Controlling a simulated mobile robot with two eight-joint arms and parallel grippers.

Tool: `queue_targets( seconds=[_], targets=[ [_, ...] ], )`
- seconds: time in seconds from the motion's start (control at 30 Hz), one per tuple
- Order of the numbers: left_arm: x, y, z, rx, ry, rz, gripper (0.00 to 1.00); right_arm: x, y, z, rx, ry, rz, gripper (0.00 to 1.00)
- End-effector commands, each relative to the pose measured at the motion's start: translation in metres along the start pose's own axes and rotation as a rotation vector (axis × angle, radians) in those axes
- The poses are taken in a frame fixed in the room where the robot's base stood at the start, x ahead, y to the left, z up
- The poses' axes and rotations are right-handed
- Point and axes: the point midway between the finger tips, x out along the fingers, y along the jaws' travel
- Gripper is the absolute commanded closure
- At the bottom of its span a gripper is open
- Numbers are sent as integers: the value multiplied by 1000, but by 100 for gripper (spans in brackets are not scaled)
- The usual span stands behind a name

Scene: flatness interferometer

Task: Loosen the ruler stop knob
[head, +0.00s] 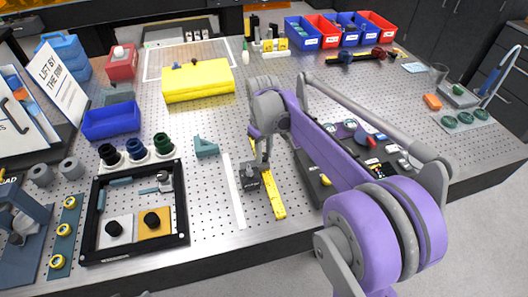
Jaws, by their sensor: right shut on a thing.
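A yellow ruler (275,199) lies on the perforated metal table, left of the black tool tray. A dark grey stop block (250,184) sits beside and against the ruler. My right gripper (262,166) reaches down from its purple arm to the top of this block. Its fingers are shut there on what appears to be the ruler stop knob. The knob itself is hidden by the fingers, so its turn cannot be seen. My left gripper is out of the picture.
A black-framed tray (183,222) stands to the left, with a white strip (233,190) nearer the ruler. A teal angle block (205,147) and a yellow box (196,81) stand behind. The black tool tray (309,177) lies right, partly under my arm.

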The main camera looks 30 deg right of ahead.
Motion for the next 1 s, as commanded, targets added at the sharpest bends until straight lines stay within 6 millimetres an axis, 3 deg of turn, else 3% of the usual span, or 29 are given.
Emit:
queue_targets(
  seconds=[0.37,0.4,0.53,0.83,1.0],
  targets=[
    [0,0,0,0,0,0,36,0,0,0,-3,1,1,100],
    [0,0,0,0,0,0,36,0,0,0,-3,1,1,59],
    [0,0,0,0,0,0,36,0,0,0,-3,0,1,36],
    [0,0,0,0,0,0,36,-1,0,0,-2,0,0,36],
    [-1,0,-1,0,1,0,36,-19,0,0,-2,1,0,36]
  ],
)
